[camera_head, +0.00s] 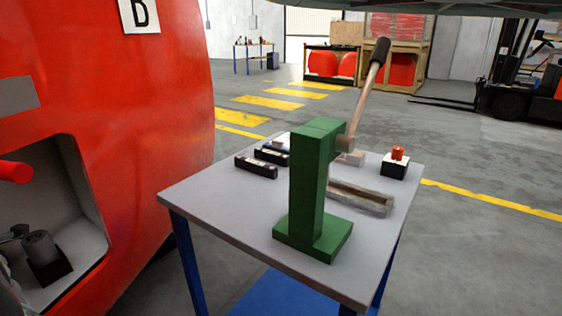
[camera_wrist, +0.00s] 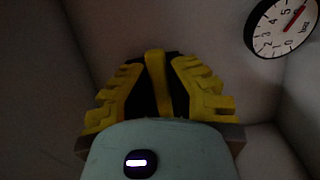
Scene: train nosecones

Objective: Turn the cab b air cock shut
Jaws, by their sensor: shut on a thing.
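The wrist view is dark. My gripper (camera_wrist: 158,68) shows there with its two ribbed yellow fingers pointing up and inward. Between them stands a narrow yellow bar (camera_wrist: 156,88), which looks like the handle of the air cock, and the fingers are shut on it. The bar looks upright in this view. The cock's body and pivot are hidden behind the fingers, and no cab label shows there. In the head view my gripper cannot be made out.
A round white gauge (camera_wrist: 283,27) with a red needle is on the wall at the upper right of the wrist view. Grey walls close in around. In the head view, a red nosecone (camera_head: 135,120) marked D has an open recess, beside a grey table (camera_head: 215,205) with a green lever stand (camera_head: 309,190).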

